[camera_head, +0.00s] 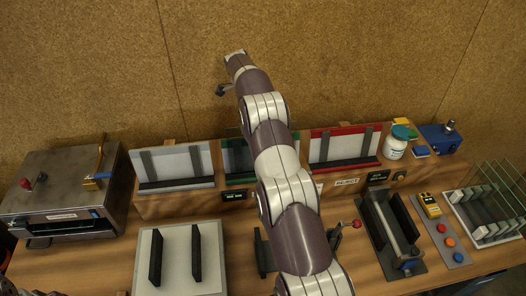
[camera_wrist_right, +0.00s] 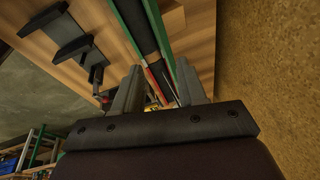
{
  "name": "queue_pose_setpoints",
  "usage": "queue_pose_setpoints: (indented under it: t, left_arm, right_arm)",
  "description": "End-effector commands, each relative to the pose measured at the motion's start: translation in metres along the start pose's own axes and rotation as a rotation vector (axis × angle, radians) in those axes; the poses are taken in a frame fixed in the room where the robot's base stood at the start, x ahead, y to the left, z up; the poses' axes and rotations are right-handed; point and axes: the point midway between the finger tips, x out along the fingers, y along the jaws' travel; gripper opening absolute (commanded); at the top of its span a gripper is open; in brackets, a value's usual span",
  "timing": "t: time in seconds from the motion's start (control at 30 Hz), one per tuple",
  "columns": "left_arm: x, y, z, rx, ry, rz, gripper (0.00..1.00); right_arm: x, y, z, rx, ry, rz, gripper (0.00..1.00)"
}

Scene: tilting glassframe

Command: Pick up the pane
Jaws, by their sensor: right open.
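Several clear, green-edged panes (camera_head: 490,185) stand upright in a white slotted rack (camera_head: 462,222) at the right end of the bench in the head view. I cannot tell which pane is the task's one. My right arm reaches up across the middle of the head view, its far end near the back wall. In the right wrist view my right gripper (camera_wrist_right: 157,82) is open, with nothing visibly held between its fingers. Green-edged and dark strips (camera_wrist_right: 146,32) of a stand lie beyond the fingertips. My left gripper is not in view.
White (camera_head: 177,164), green (camera_head: 236,160) and red (camera_head: 342,146) framed stands line the raised shelf; my arm partly hides the green one. A metal box (camera_head: 65,190) stands left, a grey plate with two black bars (camera_head: 181,262) in front. A white jar (camera_head: 396,143) stands right.

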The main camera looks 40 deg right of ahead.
Motion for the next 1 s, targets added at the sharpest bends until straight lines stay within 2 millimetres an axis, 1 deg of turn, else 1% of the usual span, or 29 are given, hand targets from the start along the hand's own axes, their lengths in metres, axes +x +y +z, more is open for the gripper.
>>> queue_pose_setpoints:
  t: [0.03,0.07,0.1,0.23,0.3,0.43,0.47,0.5,0.57,0.6,1.0]
  left_arm:
    - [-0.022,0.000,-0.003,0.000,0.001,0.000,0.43]
    - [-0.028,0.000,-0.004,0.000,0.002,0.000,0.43]
    - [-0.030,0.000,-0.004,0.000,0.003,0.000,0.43]
    - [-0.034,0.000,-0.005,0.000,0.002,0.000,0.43]
    - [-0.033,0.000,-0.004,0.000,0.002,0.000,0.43]
    - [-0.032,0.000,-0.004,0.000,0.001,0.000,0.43]
    - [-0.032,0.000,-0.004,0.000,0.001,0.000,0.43]
    - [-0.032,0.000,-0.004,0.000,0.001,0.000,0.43]
    - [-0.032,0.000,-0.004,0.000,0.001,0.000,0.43]
    - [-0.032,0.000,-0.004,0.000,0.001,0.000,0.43]
    - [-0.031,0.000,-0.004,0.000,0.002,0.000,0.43]
  right_arm:
    - [-0.001,0.000,-0.004,-0.001,0.001,0.006,0.41]
    - [0.004,0.000,-0.004,-0.002,0.001,0.007,0.41]
    - [0.015,0.001,-0.003,-0.002,0.001,0.006,0.41]
    - [0.032,0.000,-0.002,-0.001,0.000,0.001,0.41]
    - [0.035,0.000,-0.001,0.000,0.000,-0.001,0.41]
    - [0.036,0.000,-0.001,0.000,0.000,-0.001,0.41]
    - [0.036,0.000,-0.001,0.000,0.000,-0.001,0.34]
    - [0.036,0.000,-0.001,0.000,0.000,-0.001,0.21]
    - [0.036,0.000,-0.001,0.000,0.000,-0.001,0.02]
    - [0.036,0.000,-0.001,0.000,0.001,-0.001,0.00]
    - [0.036,0.000,-0.001,0.001,-0.001,-0.002,0.00]
